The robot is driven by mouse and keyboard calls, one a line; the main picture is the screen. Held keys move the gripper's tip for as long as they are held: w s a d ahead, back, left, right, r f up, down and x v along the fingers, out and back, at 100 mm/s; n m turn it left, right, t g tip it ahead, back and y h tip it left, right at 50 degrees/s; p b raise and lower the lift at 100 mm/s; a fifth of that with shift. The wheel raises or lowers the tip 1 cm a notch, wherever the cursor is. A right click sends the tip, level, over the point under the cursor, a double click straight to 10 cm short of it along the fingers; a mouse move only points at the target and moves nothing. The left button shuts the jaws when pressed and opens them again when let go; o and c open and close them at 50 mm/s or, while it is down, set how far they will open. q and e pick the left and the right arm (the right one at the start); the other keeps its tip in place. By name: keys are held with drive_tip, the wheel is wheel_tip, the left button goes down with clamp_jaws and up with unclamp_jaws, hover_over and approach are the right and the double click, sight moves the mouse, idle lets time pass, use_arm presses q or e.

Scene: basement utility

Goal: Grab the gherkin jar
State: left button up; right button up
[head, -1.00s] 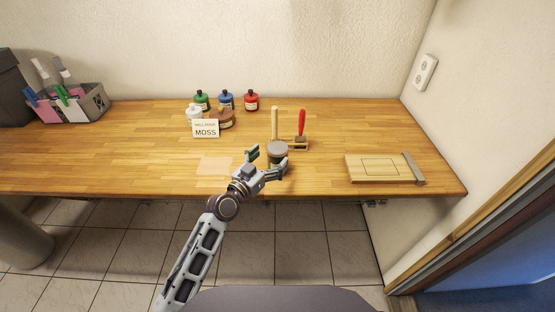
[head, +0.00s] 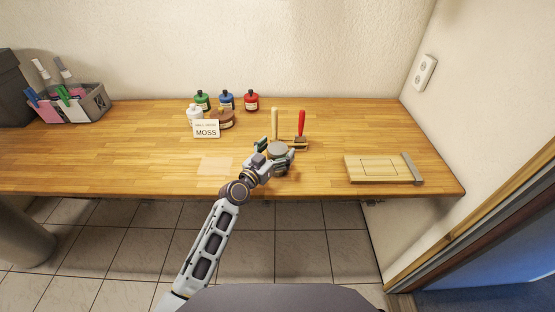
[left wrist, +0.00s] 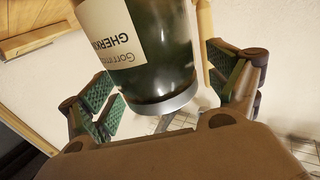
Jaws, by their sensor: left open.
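The gherkin jar (head: 279,149) has a grey lid and stands on the wooden worktop, in front of two upright handled tools. In the left wrist view the jar (left wrist: 150,55) shows dark green glass and a white label reading "GHERKIN", upside down in the picture. My left gripper (head: 277,150) is around the jar, with a finger on each side. In the left wrist view its green-padded fingers are open, with gaps between them and the jar. The jar's lower part is partly hidden by the gripper in the head view. My right gripper is not in view.
Behind the jar stand a wooden-handled tool (head: 275,122) and a red-handled tool (head: 301,122) in a holder. Several bottles and a "MOSS" card (head: 206,129) stand back left. A wooden board (head: 375,168) lies at right. A grey caddy (head: 95,101) is far left.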

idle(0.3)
use_arm(q)
drive_tip(key=c, duration=1.4)
drive_tip(key=shift+r, duration=0.1)
drive_tip(key=shift+c, duration=0.2)
drive_tip(key=shift+r+p, duration=0.35)
drive_tip(key=shift+r, duration=4.6)
